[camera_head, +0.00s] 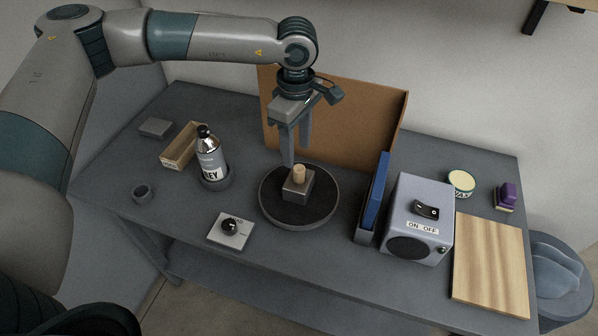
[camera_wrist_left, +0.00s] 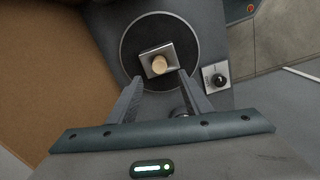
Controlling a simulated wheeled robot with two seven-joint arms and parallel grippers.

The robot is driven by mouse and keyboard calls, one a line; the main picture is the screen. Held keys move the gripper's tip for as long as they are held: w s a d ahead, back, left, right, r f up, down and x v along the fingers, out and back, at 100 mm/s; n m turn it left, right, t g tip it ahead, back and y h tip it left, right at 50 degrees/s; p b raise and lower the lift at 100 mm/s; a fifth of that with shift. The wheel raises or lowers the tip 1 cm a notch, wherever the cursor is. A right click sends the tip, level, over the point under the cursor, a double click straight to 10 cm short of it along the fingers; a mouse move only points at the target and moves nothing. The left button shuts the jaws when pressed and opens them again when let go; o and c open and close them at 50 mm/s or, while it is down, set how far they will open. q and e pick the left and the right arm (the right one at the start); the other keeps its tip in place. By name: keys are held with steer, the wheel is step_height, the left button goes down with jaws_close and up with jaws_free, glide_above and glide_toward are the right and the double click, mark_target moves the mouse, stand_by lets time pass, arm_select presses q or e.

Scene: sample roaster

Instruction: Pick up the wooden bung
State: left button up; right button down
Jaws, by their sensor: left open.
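The wooden bung (camera_head: 299,174) is a small pale cylinder standing upright on a grey metal block (camera_head: 297,190). The block sits on a round black turntable (camera_head: 275,208) in the middle of the table. In the left wrist view the bung (camera_wrist_left: 159,65) lies ahead of the fingertips, on the block's top. My left gripper (camera_head: 296,155) points down, open and empty, just above and behind the bung in the head view. Its two fingers also show in the left wrist view (camera_wrist_left: 160,80), apart, with nothing between them. My right gripper does not show.
A brown board (camera_head: 340,115) stands behind the turntable. A blue panel (camera_head: 376,192) and a grey ON/OFF box (camera_head: 418,218) stand to the right. A labelled bottle (camera_head: 211,160), a wooden tray (camera_head: 180,146) and a dial box (camera_head: 231,231) are on the left.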

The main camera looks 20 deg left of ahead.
mark_target(298, 168)
arm_select(q)
steer(key=shift+f+p, duration=0.3)
steer(key=shift+f, duration=1)
steer(key=shift+s+d+f+p, duration=0.1)
steer(key=shift+d+f+p, duration=0.1)
steer(key=shift+f+p, duration=0.7)
step_height(298, 168, down, 2)
steer(key=shift+f+p, duration=0.25)
steer(key=shift+p, duration=0.75)
steer(key=shift+f, duration=0.45)
